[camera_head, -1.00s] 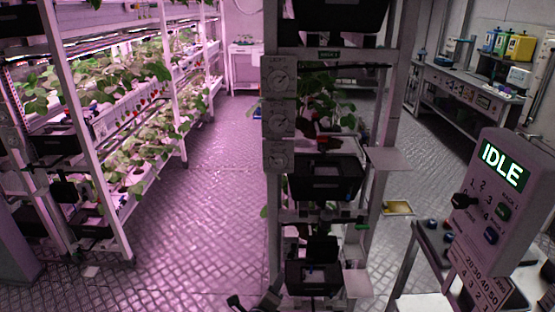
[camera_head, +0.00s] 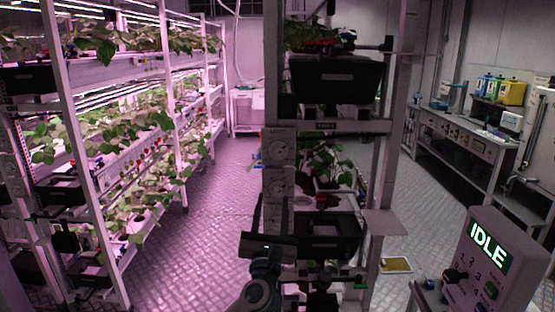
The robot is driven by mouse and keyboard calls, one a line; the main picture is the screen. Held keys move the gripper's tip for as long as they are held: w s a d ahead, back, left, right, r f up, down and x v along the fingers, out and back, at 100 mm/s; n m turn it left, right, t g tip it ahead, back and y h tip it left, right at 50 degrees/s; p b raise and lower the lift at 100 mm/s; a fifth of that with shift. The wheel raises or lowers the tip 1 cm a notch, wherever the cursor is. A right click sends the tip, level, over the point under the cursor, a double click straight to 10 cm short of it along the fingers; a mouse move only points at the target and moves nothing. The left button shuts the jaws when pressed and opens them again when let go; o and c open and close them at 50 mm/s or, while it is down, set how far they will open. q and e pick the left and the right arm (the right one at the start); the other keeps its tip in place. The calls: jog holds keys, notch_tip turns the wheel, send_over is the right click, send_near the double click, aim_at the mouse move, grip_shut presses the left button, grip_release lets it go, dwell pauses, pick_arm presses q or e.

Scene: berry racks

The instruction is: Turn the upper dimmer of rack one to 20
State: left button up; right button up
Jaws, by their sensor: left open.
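The centre rack (camera_head: 281,104) stands ahead with three grey dial boxes stacked on its left post. The upper dial (camera_head: 278,148) is on top, with the middle dial (camera_head: 278,184) and lower dial (camera_head: 277,219) below it. Their settings are too small to read. My left gripper (camera_head: 274,213) is open, fingers pointing up, in front of the lower dial and partly covering it. It is below the upper dial and appears apart from it. My right gripper is out of view.
A grey control box (camera_head: 492,262) showing IDLE stands at the lower right. A small shelf plate (camera_head: 384,222) juts from the rack's right side. Black bins (camera_head: 336,80) hang in the rack. Planted racks (camera_head: 120,75) line the left. The aisle floor (camera_head: 195,235) is clear.

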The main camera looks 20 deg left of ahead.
pick_arm(q)
jog(key=shift+w+r, duration=0.1)
jog(key=p, duration=0.5)
send_near(278, 154)
jog(key=x, duration=0.6)
jog(key=shift+w+r, duration=0.1)
jog(key=shift+w, duration=0.15)
jog(key=shift+w+a+r, duration=0.2)
jog(key=shift+w, duration=0.45)
jog(key=shift+c, duration=0.7)
jog(key=c, duration=0.9)
